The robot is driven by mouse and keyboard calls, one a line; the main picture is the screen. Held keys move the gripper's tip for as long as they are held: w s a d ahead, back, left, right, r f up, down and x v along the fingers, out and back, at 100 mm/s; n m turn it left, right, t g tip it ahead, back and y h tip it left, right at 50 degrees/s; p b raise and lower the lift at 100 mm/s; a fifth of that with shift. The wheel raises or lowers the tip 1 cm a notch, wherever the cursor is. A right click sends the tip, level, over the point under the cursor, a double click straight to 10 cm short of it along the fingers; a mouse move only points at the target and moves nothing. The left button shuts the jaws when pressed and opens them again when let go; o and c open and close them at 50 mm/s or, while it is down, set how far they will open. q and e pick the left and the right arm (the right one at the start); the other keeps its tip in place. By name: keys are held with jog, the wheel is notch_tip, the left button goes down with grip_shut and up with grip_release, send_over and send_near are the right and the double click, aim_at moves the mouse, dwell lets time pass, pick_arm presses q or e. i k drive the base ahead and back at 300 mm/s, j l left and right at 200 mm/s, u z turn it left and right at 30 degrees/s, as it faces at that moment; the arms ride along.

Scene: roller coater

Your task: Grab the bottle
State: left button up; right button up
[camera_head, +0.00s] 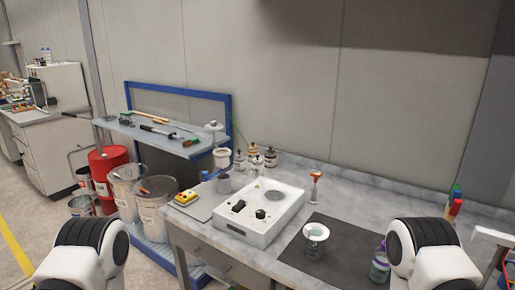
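A clear bottle with green and purple parts (378,267) stands at the right of the worktop, on or beside a dark mat (328,252). My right arm partly hides it. Several small bottles with dark and pale caps (254,161) stand close together at the back of the worktop, near the wall. Which bottle the task names cannot be told. My two arms show only as white and black links at the bottom left and bottom right. Neither gripper is in view.
A white device with black knobs (258,218) sits mid-worktop. A white cup-like piece (316,233) stands on the mat, and an orange-topped tool (315,184) stands behind it. Buckets (156,205) and a red drum (108,175) stand on the floor.

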aim_at(379, 270)
jog(key=z, duration=0.95)
jog(key=l+u, duration=0.1)
jog(key=l, duration=0.35)
jog(key=k+l+u, duration=0.1)
jog(key=l, duration=0.3)
